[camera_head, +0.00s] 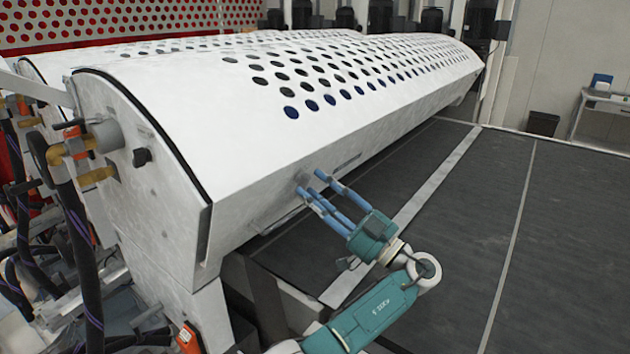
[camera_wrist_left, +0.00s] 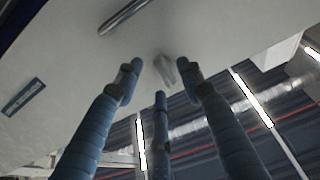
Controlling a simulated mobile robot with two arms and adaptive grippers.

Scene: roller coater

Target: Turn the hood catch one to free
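The white hood (camera_head: 215,130) of the roller coater is down, with rows of round holes across its curved top. A small grey catch (camera_wrist_left: 165,70) stands out from the hood's pale surface in the left wrist view. In the head view it is small and only partly seen near my fingertips (camera_head: 303,178). My left gripper (camera_head: 312,185) has its blue fingers spread and pointed at the hood's front face. In the left wrist view its fingertips (camera_wrist_left: 158,76) are spaced around the catch with gaps, and I cannot tell if any touches. My right gripper is out of view.
A metal bar handle (camera_wrist_left: 124,15) is close to the catch on the hood. A dark conveyor bed (camera_head: 455,215) extends in front of the machine. Hoses and brass fittings (camera_head: 75,155) crowd the left end.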

